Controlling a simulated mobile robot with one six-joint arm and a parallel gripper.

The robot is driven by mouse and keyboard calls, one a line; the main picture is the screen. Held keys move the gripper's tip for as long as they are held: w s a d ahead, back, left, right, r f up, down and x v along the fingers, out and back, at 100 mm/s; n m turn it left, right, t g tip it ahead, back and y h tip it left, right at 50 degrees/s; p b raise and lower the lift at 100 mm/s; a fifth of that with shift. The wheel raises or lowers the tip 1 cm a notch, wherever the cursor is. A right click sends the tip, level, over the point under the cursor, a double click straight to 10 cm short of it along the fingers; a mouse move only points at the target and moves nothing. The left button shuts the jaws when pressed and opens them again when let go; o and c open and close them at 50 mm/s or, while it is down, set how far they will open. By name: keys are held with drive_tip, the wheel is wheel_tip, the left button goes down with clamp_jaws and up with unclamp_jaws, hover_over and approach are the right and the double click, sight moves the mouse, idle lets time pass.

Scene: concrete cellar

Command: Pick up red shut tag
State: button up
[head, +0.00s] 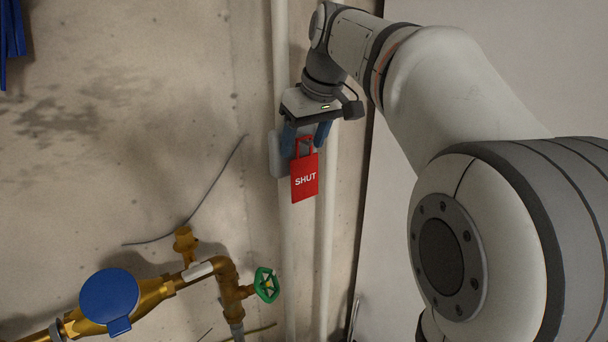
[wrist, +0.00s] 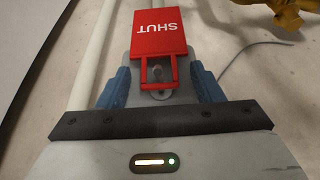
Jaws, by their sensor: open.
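The red tag (head: 305,182) with the white word SHUT hangs by its red loop handle in front of the pipes on the wall. In the wrist view the tag (wrist: 160,36) shows upside down, its loop over a small peg on a grey plate (wrist: 133,93). My gripper (head: 306,136) is at the loop's height, pointing at the wall. Its blue fingers are open, one on each side of the loop, with gaps between them and it in the wrist view (wrist: 161,86). The grey plate also shows in the head view (head: 278,155), partly hidden by the gripper.
Two pale vertical pipes (head: 326,230) run down the wall behind the tag. At the lower left are a brass pipe with a blue-capped meter (head: 109,297) and a green handwheel (head: 266,285). A dark thin cable (head: 214,184) lies against the wall. Something blue hangs at the top left (head: 14,38).

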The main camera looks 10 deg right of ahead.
drive_tip(key=c, duration=1.3)
